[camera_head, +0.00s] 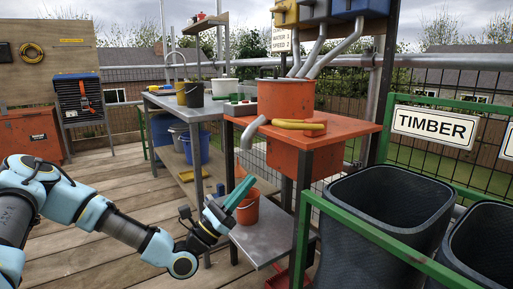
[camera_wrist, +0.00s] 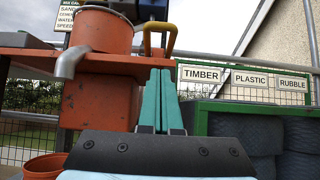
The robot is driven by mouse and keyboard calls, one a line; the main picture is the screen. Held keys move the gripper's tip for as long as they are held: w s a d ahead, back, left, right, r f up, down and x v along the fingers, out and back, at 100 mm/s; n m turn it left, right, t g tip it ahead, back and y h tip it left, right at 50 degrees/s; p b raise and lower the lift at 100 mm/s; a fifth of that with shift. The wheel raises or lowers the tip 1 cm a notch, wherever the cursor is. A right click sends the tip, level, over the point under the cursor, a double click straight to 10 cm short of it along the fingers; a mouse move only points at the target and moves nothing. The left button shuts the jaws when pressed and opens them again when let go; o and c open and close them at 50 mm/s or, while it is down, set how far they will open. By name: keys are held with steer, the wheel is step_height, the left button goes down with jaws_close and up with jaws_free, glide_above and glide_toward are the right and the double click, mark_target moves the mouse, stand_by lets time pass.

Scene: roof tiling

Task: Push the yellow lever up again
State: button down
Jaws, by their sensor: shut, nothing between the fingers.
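The yellow lever (camera_head: 299,124) lies low and roughly level above the orange top of the mixer stand, beside the orange mixer drum (camera_head: 285,99). In the wrist view the lever (camera_wrist: 148,38) shows as a yellow loop just above and beyond my fingertips. My gripper (camera_head: 250,181) has its two teal fingers together and empty, pointing up and to the right below the orange top. In the wrist view the gripper (camera_wrist: 160,74) points at the lever, apart from it as far as I can tell.
The orange stand top (camera_head: 350,127) overhangs near my fingers. An orange bucket (camera_head: 246,208) stands on the grey lower shelf (camera_head: 258,240) close to my gripper. A green rail (camera_head: 400,260) and dark bins (camera_head: 390,205) are at the right. Wooden floor is open at the left.

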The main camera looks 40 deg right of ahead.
steer(key=shift+w, duration=0.1)
steer(key=b, duration=0.1)
glide_toward(298, 124)
steer(key=w+d+r, duration=0.1)
steer(key=w+d, duration=0.2)
steer(key=shift+w+r, duration=0.15)
steer(key=shift+r, duration=0.5)
steer(key=shift+a+r, duration=0.1)
steer(key=shift+r, duration=0.05)
